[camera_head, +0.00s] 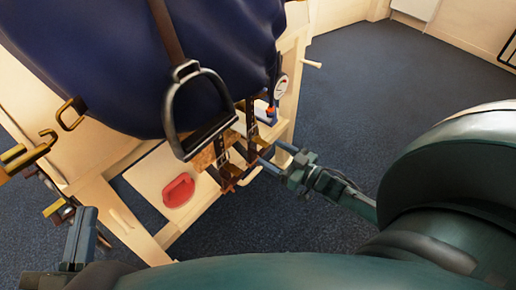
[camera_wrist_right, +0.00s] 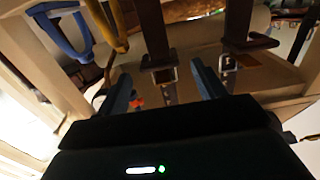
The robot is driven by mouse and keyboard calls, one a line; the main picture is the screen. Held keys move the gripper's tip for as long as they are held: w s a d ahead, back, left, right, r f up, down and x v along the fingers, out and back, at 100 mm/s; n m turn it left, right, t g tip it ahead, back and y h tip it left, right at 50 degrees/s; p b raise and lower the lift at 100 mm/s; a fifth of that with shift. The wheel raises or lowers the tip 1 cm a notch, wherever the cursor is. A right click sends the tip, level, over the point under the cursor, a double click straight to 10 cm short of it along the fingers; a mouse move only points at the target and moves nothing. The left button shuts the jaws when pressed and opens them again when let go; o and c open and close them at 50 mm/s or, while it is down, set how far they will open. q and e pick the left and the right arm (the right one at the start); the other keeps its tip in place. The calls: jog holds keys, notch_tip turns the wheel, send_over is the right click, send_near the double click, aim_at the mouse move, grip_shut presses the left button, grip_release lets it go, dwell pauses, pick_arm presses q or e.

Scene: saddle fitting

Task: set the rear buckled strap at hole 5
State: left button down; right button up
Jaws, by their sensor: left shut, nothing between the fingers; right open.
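Two dark buckled straps hang below the dark blue padded body in the head view, one on the left (camera_head: 223,150) and one on the right (camera_head: 250,130). In the right wrist view, one strap with a metal buckle (camera_wrist_right: 163,74) lies between the finger lines, and the other buckle (camera_wrist_right: 229,62) is right of them. I cannot tell which strap is the rear one. My right gripper (camera_head: 276,156) is open just right of the straps; its fingers (camera_wrist_right: 161,76) show no clear contact with them. My left gripper (camera_head: 82,236) is shut and empty at lower left, away from the straps.
A stirrup (camera_head: 200,112) hangs in front of the blue body. Brass hooks (camera_head: 40,145) stick out at left. Blue carpet at right is clear.

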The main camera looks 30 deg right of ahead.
aim_at(267, 151)
jog(key=b+x, duration=0.1)
jog(key=x, duration=0.3)
jog(key=shift+w+a+f, duration=0.1)
jog(key=shift+w+a, duration=0.05)
jog(key=shift+w, duration=0.2)
pick_arm(q)
jog(key=shift+w+a+r+m+t+h+b, duration=0.15)
jog(key=shift+w+r+m+t+h, duration=0.15)
jog(key=shift+r+m+h, duration=0.3)
jog(key=shift+w+r+m+t+h+b, duration=0.2)
jog(key=shift+r+m+t+h, duration=0.15)
jog(key=shift+r, duration=0.45)
pick_arm(e)
jog(key=shift+w+a, duration=0.25)
jog(key=shift+w, duration=0.4)
jog(key=shift+c, duration=0.2)
